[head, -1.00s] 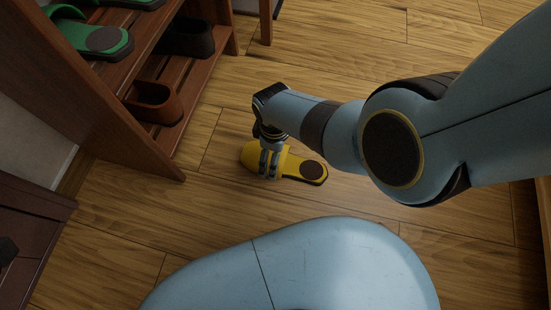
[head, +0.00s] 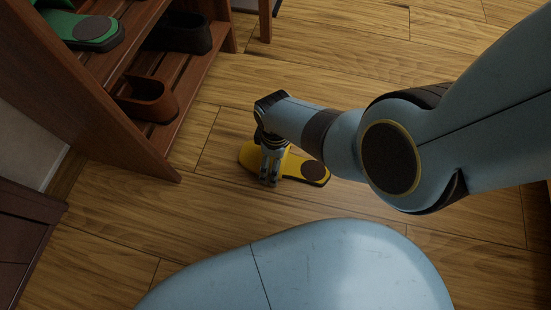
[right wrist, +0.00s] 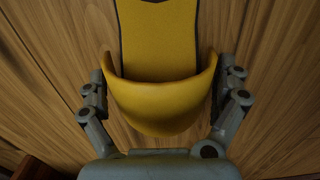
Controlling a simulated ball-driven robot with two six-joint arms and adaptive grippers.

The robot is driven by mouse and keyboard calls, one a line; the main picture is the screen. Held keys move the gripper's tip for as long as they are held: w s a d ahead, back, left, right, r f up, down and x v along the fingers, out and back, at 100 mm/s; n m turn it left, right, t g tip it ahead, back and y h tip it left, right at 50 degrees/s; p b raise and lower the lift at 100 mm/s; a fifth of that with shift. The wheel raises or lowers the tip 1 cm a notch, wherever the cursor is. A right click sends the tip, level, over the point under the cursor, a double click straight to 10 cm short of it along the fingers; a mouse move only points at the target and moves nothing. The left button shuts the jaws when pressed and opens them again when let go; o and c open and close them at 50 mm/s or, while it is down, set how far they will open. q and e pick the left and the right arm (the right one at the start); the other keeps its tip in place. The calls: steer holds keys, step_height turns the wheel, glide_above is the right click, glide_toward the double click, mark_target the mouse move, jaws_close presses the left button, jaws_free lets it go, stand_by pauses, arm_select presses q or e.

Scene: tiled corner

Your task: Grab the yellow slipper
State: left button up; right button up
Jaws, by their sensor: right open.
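The yellow slipper (head: 293,166) lies on the wooden floor in the head view, its brown heel patch to the right. My right gripper (head: 270,180) is over its left, toe end and hides part of it. In the right wrist view the slipper's yellow toe strap (right wrist: 163,103) lies between the two fingers of the open right gripper (right wrist: 163,85), with one finger at each side. I cannot tell whether the fingers touch it. My left gripper is not in view.
A wooden shoe rack (head: 139,142) stands at the left. It holds green slippers (head: 93,31), a brown shoe (head: 147,99) and a dark shoe (head: 183,34). The floor (head: 400,55) behind and to the right of the slipper is clear.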

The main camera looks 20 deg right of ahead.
steer(key=c, duration=1.1)
